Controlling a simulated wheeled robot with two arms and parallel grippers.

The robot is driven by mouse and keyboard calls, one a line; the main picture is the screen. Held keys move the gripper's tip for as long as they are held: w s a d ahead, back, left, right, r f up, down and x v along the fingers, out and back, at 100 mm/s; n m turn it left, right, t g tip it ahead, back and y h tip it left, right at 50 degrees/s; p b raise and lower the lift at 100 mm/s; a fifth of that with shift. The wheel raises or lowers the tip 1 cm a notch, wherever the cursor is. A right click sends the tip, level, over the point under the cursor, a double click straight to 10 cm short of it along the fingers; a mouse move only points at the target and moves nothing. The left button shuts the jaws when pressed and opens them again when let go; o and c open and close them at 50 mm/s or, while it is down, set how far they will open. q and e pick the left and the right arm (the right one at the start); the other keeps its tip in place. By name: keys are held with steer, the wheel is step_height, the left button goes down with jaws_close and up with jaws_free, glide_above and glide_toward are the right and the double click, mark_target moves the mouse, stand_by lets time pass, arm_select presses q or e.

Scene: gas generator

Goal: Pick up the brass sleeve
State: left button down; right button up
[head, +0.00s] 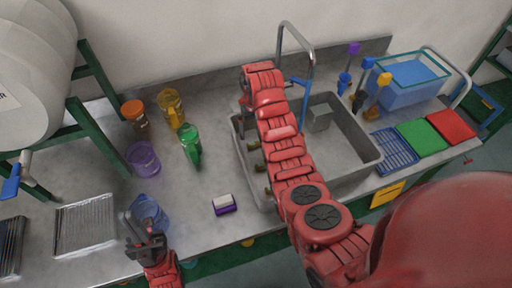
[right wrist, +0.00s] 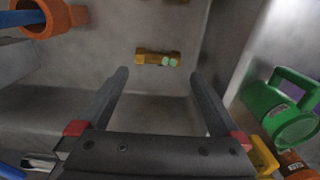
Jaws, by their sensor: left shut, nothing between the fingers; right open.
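In the right wrist view a small brass-coloured cylindrical piece (right wrist: 157,58), with pale green spots at its right end, lies on a grey surface. It looks like the brass sleeve. My right gripper (right wrist: 158,75) is open and empty, with the piece beyond its fingertips and roughly centred between them. In the head view my right arm reaches over the sink (head: 356,140) and hides much of its left side. Small brass-coloured pieces (head: 258,168) show beside the arm there; I cannot tell which is the sleeve. My left gripper (head: 142,230) is shut and empty near the blue cup.
A green mug (head: 190,144), yellow mug (head: 172,108), orange-topped jar (head: 134,112), purple cup (head: 143,158) and blue cup (head: 150,212) stand left of the sink. A sponge (head: 224,205) lies in front. The green mug also shows in the wrist view (right wrist: 285,115).

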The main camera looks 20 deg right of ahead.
mark_target(256, 142)
steer(key=shift+f, duration=0.2)
steer(key=shift+s+f, duration=0.1)
steer(key=shift+f, duration=0.05)
steer(key=f+p, duration=0.1)
steer(key=f, duration=0.1)
steer(key=f+p, duration=0.1)
steer(key=f, duration=0.1)
steer(key=shift+s+d+f+p, duration=0.1)
steer(key=shift+s+d+p, duration=0.1)
steer(key=shift+p, duration=0.2)
steer(key=shift+w+f, duration=0.1)
steer(key=shift+f, duration=0.3)
steer(key=c, duration=1.2)
steer(key=shift+o, duration=0.2)
steer(key=shift+r, duration=0.1)
